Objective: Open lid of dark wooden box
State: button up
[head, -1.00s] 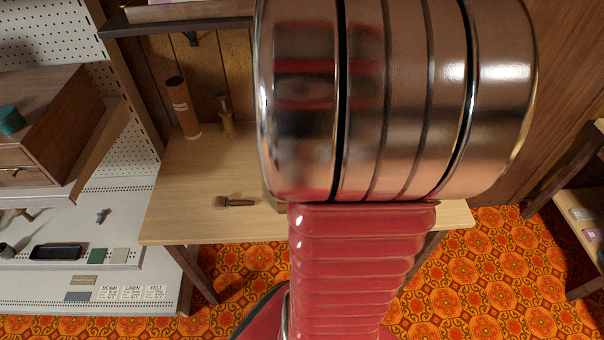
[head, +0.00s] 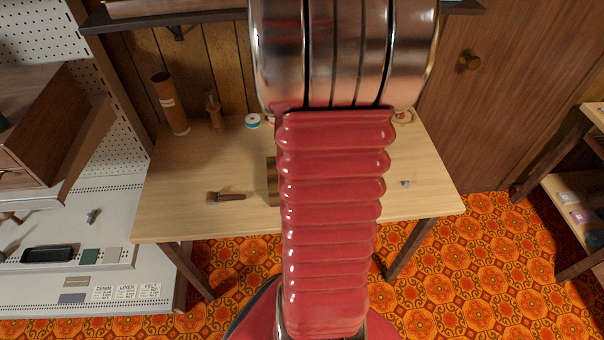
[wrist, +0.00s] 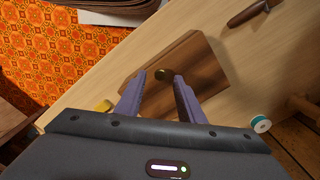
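In the head view only a sliver of the box (head: 272,182) shows left of my red arm, which hides the rest. My gripper is hidden in the head view.
On the table (head: 180,220) are a wooden-handled tool (head: 226,197), a teal-and-white spool (head: 253,121), a brown cylinder (head: 171,104) and a small grey piece (head: 405,183). A pegboard unit stands at left, a shelf hangs above, and a rack stands at right.

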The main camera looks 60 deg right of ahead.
jog(key=shift+f, duration=1.05)
jog(key=shift+c, duration=0.5)
grip_shut()
